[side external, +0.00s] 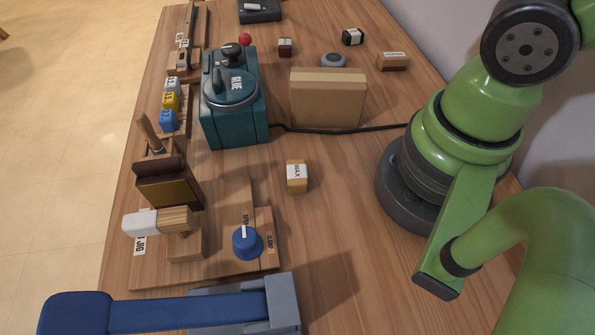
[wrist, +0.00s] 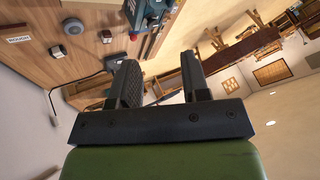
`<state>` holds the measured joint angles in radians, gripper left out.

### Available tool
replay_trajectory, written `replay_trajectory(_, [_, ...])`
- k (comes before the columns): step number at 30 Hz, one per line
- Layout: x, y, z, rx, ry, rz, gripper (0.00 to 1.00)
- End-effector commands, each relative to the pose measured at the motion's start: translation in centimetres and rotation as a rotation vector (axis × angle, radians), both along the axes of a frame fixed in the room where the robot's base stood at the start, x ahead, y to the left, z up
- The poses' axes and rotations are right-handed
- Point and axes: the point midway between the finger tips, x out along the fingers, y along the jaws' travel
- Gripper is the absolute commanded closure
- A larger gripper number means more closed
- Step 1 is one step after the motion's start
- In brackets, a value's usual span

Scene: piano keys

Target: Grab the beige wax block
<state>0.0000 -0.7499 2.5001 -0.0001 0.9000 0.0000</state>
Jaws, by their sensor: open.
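The beige wax block (side external: 297,176) sits on the wooden bench in the side external view, right of the jig board and left of my arm's base. A white label reading WAX covers its front. Nothing touches it. I cannot make it out in the wrist view. My gripper (wrist: 160,85) shows only in the wrist view, with its two dark fingers spread apart and nothing between them. It is raised and tilted, looking across the bench and room. My gripper is out of the side external view, so its exact distance from the block cannot be told.
A teal glue pot (side external: 232,100) with a black cord stands behind the block. A large tan block (side external: 327,98) stands further back. The jig board (side external: 215,270) with a blue knob (side external: 247,242) lies left, and a blue-handled tool (side external: 180,312) in front. Bench around the block is clear.

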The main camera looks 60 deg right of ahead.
Motion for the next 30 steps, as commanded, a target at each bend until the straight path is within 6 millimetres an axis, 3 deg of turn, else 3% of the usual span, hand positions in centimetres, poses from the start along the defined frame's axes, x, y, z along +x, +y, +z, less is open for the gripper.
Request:
replay_trajectory(7, [0.0,0.0,0.0,0.000,0.000,0.000,0.57])
replay_trajectory(10, [0.0,0.0,0.0,0.000,0.000,0.000,0.36])
replay_trajectory(20, [0.3,0.1,-0.2,0.007,0.017,-0.005,0.36])
replay_trajectory(25, [2.3,0.9,-2.3,0.050,0.142,-0.067,0.36])
replay_trajectory(30, [4.7,2.9,-6.7,0.081,0.330,-0.186,0.36])
